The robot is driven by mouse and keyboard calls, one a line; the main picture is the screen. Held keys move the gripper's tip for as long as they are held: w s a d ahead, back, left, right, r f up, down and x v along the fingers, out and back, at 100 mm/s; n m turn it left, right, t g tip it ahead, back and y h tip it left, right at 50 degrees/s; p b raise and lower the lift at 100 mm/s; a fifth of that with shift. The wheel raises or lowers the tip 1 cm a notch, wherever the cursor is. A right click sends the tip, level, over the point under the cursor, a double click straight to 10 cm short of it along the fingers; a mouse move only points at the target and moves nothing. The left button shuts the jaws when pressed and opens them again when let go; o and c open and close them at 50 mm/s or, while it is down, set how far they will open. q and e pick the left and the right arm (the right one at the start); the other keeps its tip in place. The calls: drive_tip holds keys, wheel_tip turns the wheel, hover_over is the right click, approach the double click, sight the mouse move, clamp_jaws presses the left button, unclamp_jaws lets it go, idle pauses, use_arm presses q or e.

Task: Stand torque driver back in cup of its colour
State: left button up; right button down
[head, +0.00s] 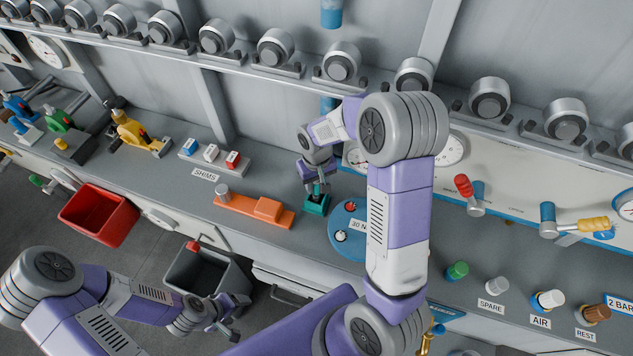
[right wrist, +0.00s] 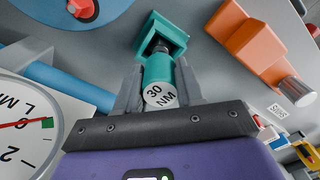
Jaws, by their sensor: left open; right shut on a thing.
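A teal torque driver with a white "30 NM" end label (right wrist: 158,82) is between the fingers of my right gripper (right wrist: 158,92), which is shut on it. In the head view my right gripper (head: 316,180) is right above the teal cup (head: 316,207) on the bench. In the right wrist view the driver's dark shaft end is inside the outline of the square teal cup (right wrist: 168,28); I cannot tell how deep it sits. My left gripper (head: 226,330) is open and empty, low over the floor side, away from the driver.
A shims tray (head: 212,155) is further left. A grey bin (head: 205,275) and red bin (head: 98,215) stand in front. A gauge (right wrist: 28,128) is near the wrist.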

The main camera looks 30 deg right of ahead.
drive_tip(key=shift+c, duration=0.3)
unclamp_jaws()
idle(0.3)
drive_tip(key=shift+r, duration=0.1)
wheel_tip(320, 180, up, 14)
drive_tip(key=p, duration=1.1)
drive_tip(key=s+a+b, duration=0.2)
drive_tip(key=s+a, duration=0.8)
drive_tip(key=a, duration=0.2)
drive_tip(key=shift+s+b, duration=0.2)
drive_tip(key=shift+b, duration=0.2)
drive_tip(key=shift+a, duration=0.1)
idle(0.7)
